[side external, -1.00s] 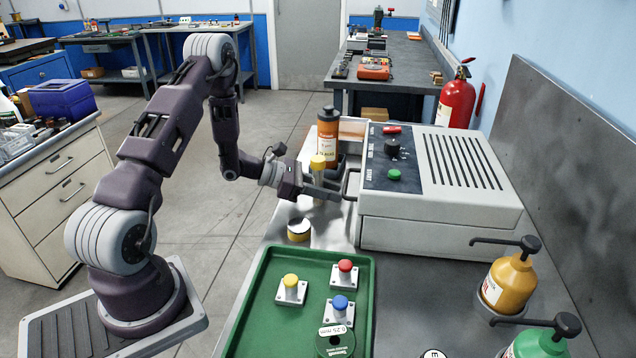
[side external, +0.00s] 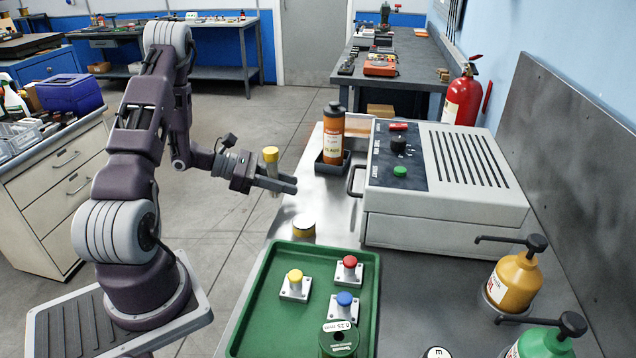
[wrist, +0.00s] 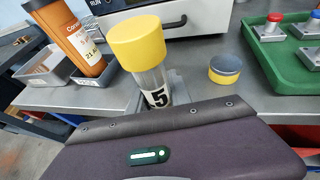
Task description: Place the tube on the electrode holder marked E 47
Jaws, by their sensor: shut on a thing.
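My gripper (side external: 281,183) is shut on a clear tube with a yellow cap (side external: 271,154), held upright above and left of the bench's near edge. In the wrist view the tube (wrist: 155,88) shows a black "5" on a white label. In the green tray (side external: 262,305) stand electrode holders on square plates: one yellow-topped (side external: 295,276), one red-topped (side external: 350,262) and one blue-topped (side external: 344,299). No "E 47" mark is readable on them. A green spool-like piece (side external: 340,338) carries a white label reading about "0.25 mm".
An orange bottle (side external: 334,133) stands in a dark bin behind. Yellow (side external: 513,275) and green (side external: 540,343) pump bottles stand at right. A white label marked "E" shows at the bottom edge.

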